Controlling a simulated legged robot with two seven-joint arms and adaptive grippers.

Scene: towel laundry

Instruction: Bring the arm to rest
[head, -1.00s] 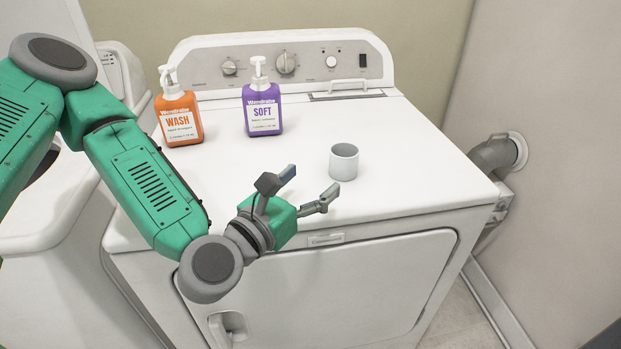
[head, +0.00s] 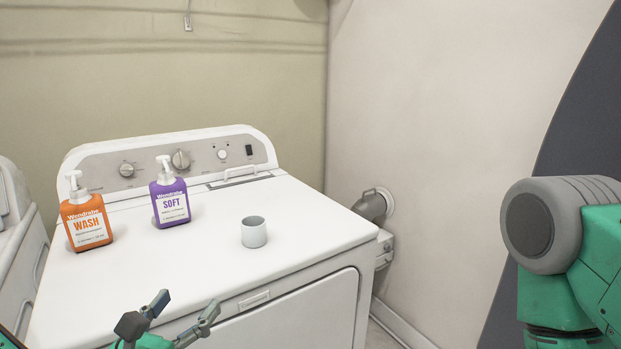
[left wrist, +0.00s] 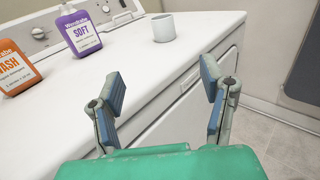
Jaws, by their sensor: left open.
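My left gripper (head: 185,312) is at the bottom of the head view, by the front edge of the white dryer (head: 300,215). Its two fingers are spread apart with nothing between them. In the left wrist view the open fingers (left wrist: 165,98) point toward the dryer's top front edge. A small grey-white cup (head: 254,232) stands upright on the dryer top, apart from the fingers. My right arm shows at the right edge of the head view, but its gripper is out of the picture.
An orange WASH pump bottle (head: 86,222) and a purple SOFT pump bottle (head: 170,197) stand on the dryer top, left of the cup. A grey vent pipe (head: 372,205) joins the wall at right. Another white appliance (head: 15,240) stands at the left edge.

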